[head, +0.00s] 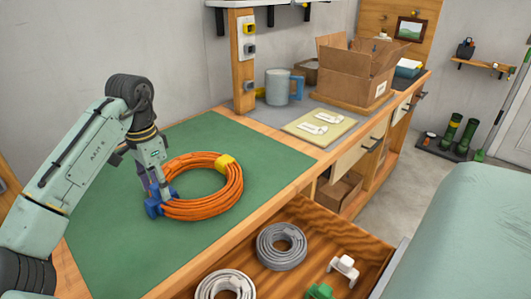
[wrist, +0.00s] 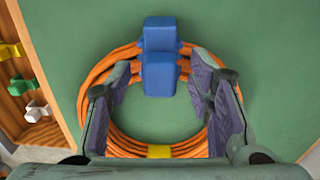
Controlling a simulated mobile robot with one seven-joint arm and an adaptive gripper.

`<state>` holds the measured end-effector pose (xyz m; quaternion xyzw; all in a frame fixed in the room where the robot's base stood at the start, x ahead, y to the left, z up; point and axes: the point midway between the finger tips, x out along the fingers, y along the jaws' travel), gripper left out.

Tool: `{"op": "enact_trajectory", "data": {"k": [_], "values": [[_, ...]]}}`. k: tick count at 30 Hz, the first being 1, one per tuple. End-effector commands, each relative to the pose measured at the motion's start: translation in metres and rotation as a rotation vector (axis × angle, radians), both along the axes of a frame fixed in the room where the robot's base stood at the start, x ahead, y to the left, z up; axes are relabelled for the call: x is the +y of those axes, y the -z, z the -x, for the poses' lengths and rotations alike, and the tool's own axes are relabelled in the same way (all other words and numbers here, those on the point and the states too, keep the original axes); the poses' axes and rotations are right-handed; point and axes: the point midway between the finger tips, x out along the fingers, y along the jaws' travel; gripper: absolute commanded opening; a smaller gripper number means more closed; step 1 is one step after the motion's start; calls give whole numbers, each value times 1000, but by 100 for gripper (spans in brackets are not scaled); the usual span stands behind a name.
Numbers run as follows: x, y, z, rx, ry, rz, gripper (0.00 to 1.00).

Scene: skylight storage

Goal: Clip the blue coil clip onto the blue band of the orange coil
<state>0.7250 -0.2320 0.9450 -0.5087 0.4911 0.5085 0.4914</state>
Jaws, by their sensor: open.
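The orange coil (head: 203,207) lies flat on the green mat (head: 110,240). Its yellow band (head: 225,162) is on the side across from the blue clip. The blue coil clip (head: 152,206) sits at the coil's left side. In the wrist view the blue clip (wrist: 160,35) is at the top of the ring, with orange strands running into both its sides. I cannot tell the blue band apart from the clip. My gripper (head: 154,188) is low over the coil at the clip. In the wrist view its fingers (wrist: 160,82) are spread apart, left and right of the clip's lower part.
The open wooden drawer (head: 365,245) in front holds a dark grey coil (head: 281,247), a light coil (head: 224,284), a white clip (head: 344,266) and a green clip (head: 319,291). A yellow clip (wrist: 10,51) also shows there. A mug (head: 279,87) and cardboard box (head: 350,72) stand behind.

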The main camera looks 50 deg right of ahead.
Motion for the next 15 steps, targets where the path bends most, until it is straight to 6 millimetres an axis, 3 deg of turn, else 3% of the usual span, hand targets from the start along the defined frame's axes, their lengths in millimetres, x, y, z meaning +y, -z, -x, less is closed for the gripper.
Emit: {"op": "enact_trajectory", "data": {"k": [15], "values": [[0, -14, 0, -1, 0, 0, 47]]}}
